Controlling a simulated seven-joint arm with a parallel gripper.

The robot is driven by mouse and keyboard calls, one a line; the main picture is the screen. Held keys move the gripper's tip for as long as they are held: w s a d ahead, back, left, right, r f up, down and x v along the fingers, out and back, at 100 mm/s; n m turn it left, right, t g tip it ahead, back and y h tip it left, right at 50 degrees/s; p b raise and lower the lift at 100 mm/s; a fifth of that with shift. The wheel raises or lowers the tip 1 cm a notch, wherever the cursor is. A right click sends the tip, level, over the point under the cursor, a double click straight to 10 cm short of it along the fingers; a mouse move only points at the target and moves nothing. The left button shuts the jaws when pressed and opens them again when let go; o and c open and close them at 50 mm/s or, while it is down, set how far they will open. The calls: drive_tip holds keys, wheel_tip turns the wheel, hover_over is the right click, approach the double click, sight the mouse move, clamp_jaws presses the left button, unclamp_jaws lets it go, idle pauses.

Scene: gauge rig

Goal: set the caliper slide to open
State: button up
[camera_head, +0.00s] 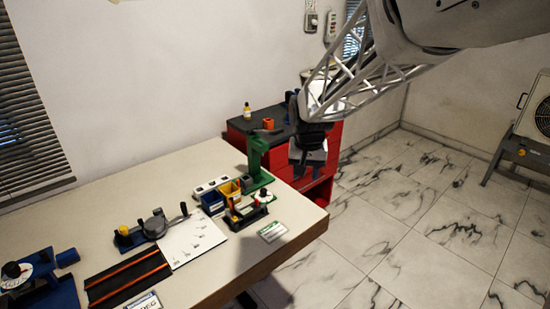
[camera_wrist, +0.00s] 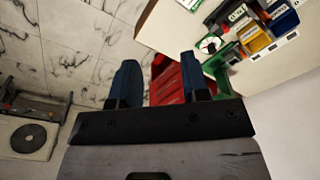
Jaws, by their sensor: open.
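My gripper (camera_head: 308,168) hangs in the air past the table's right end, in front of the red cabinet. In the wrist view its two blue fingers (camera_wrist: 161,78) are apart with nothing between them. A blue-based device (camera_head: 150,230) with a round grey dial, a yellow knob and a dark upright handle sits on the table, left of a white sheet. It may be the caliper, but I cannot tell for sure, and its slide setting is too small to read. My gripper is well to the right of it and touches nothing.
A green stand (camera_head: 256,160) and small coloured bins (camera_head: 212,200) stand near the table's right end. A white-dialled blue device (camera_head: 20,272) is at far left, beside a black orange-striped mat (camera_head: 128,277). The red cabinet (camera_head: 322,188) stands behind. Bare tabletop (camera_head: 215,280) is clear in front.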

drive_tip(key=w+a+f, duration=0.7)
drive_tip(key=w+a, duration=0.1)
drive_tip(key=g, duration=0.1)
hover_over(256, 201)
drive_tip(key=f, duration=0.9)
drive_tip(key=shift+w, duration=0.35)
drive_tip(key=shift+f, duration=0.1)
drive_tip(key=shift+f, duration=3.8)
clamp_jaws()
